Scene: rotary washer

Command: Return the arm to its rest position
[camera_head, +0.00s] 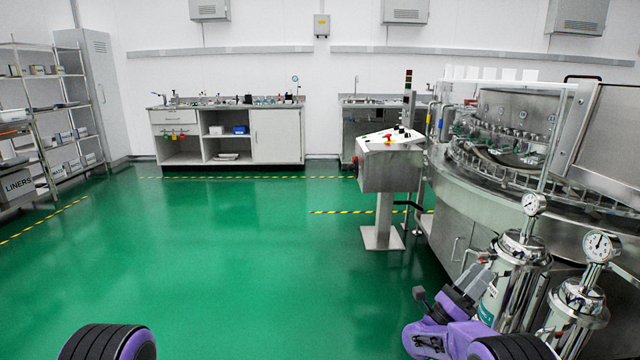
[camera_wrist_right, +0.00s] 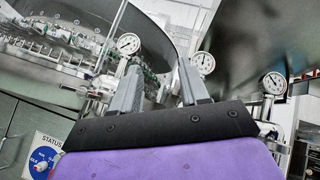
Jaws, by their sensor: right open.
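My right gripper (camera_head: 478,280) is at the lower right of the head view, beside the steel filter housings. Its two grey fingers are apart and nothing is between them. In the right wrist view the right gripper (camera_wrist_right: 158,88) also shows open and empty, pointing toward the washer and the gauges. My left gripper is not in the head view; only a dark rounded part of my left arm shows at the bottom left.
The rotary washer (camera_head: 470,205) fills the right side. Filter housings (camera_head: 515,270) with gauges (camera_head: 600,246) stand close to my right gripper. A control pedestal (camera_head: 390,165) stands ahead. A shelf rack (camera_head: 45,150) is at left. The green floor (camera_head: 230,260) is clear.

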